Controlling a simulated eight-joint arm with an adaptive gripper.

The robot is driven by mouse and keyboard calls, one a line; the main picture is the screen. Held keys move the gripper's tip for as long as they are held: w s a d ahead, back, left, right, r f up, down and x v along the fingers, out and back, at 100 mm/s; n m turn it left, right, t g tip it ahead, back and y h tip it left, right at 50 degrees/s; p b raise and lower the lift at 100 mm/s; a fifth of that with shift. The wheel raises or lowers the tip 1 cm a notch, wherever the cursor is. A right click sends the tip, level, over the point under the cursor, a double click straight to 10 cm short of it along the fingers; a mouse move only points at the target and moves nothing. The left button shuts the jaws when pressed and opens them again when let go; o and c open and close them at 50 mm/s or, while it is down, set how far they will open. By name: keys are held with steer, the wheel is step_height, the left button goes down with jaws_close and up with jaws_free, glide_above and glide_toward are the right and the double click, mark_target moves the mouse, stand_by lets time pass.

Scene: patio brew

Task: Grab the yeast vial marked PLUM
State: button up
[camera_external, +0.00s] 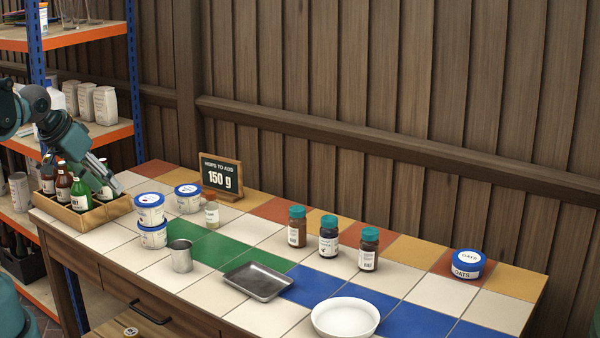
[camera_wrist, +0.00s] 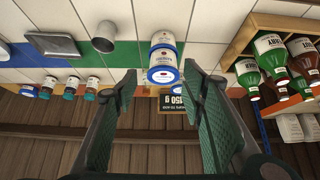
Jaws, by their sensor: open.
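Three teal-capped jars stand in a row on the tiled table: a left one (camera_external: 297,227), a middle one (camera_external: 328,237) and a right one (camera_external: 369,250). I cannot read PLUM on any label. In the wrist view the jars (camera_wrist: 70,88) are small, at the left, well outside my fingers. My gripper (camera_wrist: 160,74) is open and empty, its fingers apart with stacked tubs visible beyond them. In the external view it is at the left, over or beside the bottle crate, partly unclear.
The wooden crate (camera_external: 83,222) holds several bottles. White tubs (camera_external: 150,208) are stacked beside it, near a metal cup (camera_external: 181,257). A metal tray (camera_external: 257,282), white bowl (camera_external: 345,319), OATS tub (camera_external: 467,264) and sign (camera_external: 221,178) stand elsewhere. Bare tiles surround the jars.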

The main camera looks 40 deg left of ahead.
steer(key=shift+w+r, duration=0.1)
steer(key=m+g+h+p, duration=0.3)
steer(key=m+p, duration=0.4)
steer(key=m, duration=0.1)
glide_toward(207, 192)
steer(key=s+d, duration=0.2)
steer(key=s, duration=0.1)
steer(key=shift+m+g, duration=0.7)
steer(key=shift+m, duration=0.2)
steer(key=w+f, duration=0.2)
steer(key=w+f+p, duration=0.1)
steer(key=w+f, duration=0.1)
steer(key=f, duration=0.1)
steer(key=w+f+p, duration=0.1)
steer(key=w+f, duration=0.1)
steer(key=shift+d+f, duration=0.15)
steer(key=shift+d, duration=0.05)
steer(key=shift+w+f+m, duration=0.3)
steer(key=shift+f, duration=0.4)
steer(key=shift+h, duration=0.3)
steer(key=shift+x, duration=1.35)
